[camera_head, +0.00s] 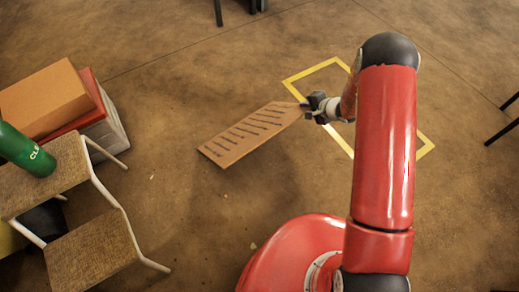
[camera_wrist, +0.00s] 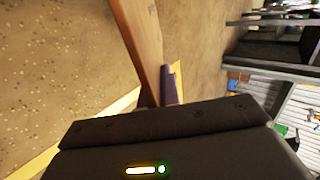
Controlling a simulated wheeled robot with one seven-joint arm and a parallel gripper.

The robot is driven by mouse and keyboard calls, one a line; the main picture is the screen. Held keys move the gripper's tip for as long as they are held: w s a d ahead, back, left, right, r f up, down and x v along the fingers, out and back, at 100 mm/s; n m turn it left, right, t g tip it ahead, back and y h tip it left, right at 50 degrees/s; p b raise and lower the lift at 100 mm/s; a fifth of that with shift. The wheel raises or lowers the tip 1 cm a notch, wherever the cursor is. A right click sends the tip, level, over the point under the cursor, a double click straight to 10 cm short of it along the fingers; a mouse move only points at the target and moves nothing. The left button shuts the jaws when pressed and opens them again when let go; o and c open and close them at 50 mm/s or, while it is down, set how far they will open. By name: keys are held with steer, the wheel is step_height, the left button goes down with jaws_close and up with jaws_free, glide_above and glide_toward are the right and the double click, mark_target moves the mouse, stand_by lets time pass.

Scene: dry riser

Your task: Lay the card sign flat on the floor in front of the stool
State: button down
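The card sign (camera_head: 248,134) is a flat brown board with rows of dark lines. In the head view its upper right corner is at my gripper (camera_head: 312,106), and the board extends down and left over the floor. My gripper appears shut on that corner. In the wrist view the card (camera_wrist: 146,40) shows nearly edge-on, rising from beside a gripper finger (camera_wrist: 168,85); the other finger is hidden. The stool (camera_head: 95,250), with brown seats and white legs, stands at the lower left. I cannot tell whether the card's lower edge touches the floor.
A green bottle or can (camera_head: 25,152) is on the stool's upper seat. A cardboard box (camera_head: 45,98) lies on a stack behind the stool. A yellow taped outline (camera_head: 310,70) marks the floor around my gripper. Floor between stool and card is mostly clear. Dark furniture legs (camera_head: 502,130) stand at right.

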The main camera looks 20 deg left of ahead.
steer(key=c, duration=1.8)
jaws_free()
steer(key=shift+v, duration=4.05)
steer(key=r+p, duration=0.1)
steer(key=r, duration=0.1)
steer(key=d+r, duration=0.1)
steer(key=r, duration=0.2)
steer(key=s+d+r+p, duration=0.1)
steer(key=r, duration=0.2)
steer(key=shift+s+p, duration=0.1)
steer(key=shift+p, duration=0.2)
